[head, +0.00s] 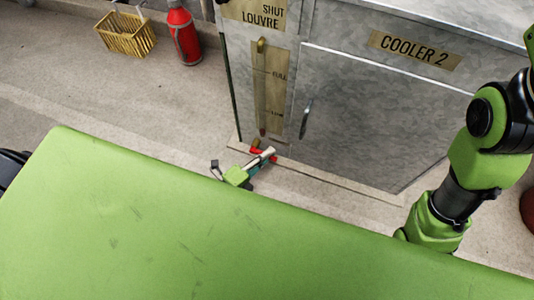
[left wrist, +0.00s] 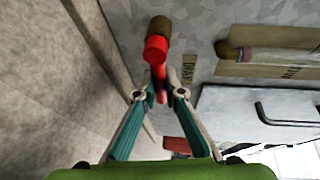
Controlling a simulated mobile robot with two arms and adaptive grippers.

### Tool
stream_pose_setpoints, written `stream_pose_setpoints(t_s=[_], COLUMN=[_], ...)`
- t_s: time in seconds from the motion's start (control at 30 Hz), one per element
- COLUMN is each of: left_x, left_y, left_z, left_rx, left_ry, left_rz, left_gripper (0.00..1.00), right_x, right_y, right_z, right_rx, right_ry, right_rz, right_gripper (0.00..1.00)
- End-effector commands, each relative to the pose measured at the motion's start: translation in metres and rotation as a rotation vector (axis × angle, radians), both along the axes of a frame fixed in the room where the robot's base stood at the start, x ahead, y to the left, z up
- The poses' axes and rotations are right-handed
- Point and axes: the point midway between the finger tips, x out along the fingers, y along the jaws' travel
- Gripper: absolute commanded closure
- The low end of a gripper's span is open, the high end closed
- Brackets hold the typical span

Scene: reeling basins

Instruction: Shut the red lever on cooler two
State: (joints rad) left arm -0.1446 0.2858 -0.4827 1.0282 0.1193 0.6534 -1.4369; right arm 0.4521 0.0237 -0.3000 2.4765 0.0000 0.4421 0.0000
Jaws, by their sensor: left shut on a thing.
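Cooler 2 (head: 370,120) is a grey metal cabinet with a "COOLER 2" label. The red lever (head: 257,151) is low on its front, on a brass valve stub (head: 256,142) below the level gauge. My left gripper (head: 266,156) is at the lever and partly covers it. In the left wrist view the red lever (left wrist: 156,50) runs from the brass stub (left wrist: 159,25) down between the fingers of my left gripper (left wrist: 158,88), which are shut on it. My right arm shows at the right of the head view, but its gripper is out of sight.
A gauge strip (head: 271,90) and a door handle (head: 306,118) are above the lever. A red extinguisher (head: 184,36) and a yellow basket (head: 125,33) stand at the upper left.

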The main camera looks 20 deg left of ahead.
Motion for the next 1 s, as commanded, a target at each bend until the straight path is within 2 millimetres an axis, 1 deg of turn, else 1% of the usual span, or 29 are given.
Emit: stream_pose_setpoints(t_s=[0.07, 0.1, 0.13, 0.43, 0.57, 0.67, 1.0], left_x=[0.0, 0.0, 0.0, 0.0, -0.006, -0.018, -0.081], left_y=[0.001, 0.001, 0.001, 0.0, 0.003, 0.008, 0.036], left_z=[-0.001, -0.001, -0.001, -0.001, -0.001, 0.001, 0.011], left_rx=[0.004, 0.004, 0.004, 0.002, 0.001, 0.001, 0.003], left_ry=[0.002, 0.002, 0.002, 0.001, 0.003, 0.004, 0.003], left_rz=[-0.001, -0.001, -0.001, 0.0, 0.0, 0.0, 0.0], left_gripper=[1.0, 0.8, 0.72, 0.72, 0.72, 0.72, 0.72], right_x=[0.0, 0.0, 0.0, 0.0, 0.0, 0.0, 0.0], right_y=[0.0, 0.0, 0.0, 0.0, 0.0, 0.0, 0.0], right_z=[0.0, 0.0, 0.0, 0.0, 0.0, 0.0, 0.0], right_rx=[0.0, 0.0, 0.0, 0.0, 0.0, 0.0, 0.0], right_ry=[0.0, 0.0, 0.0, 0.0, -0.001, -0.001, -0.001], right_rz=[0.0, 0.0, 0.0, 0.0, 0.0, 0.0, 0.0], right_gripper=[0.72, 0.72, 0.72, 0.72, 0.72, 0.72, 0.72])
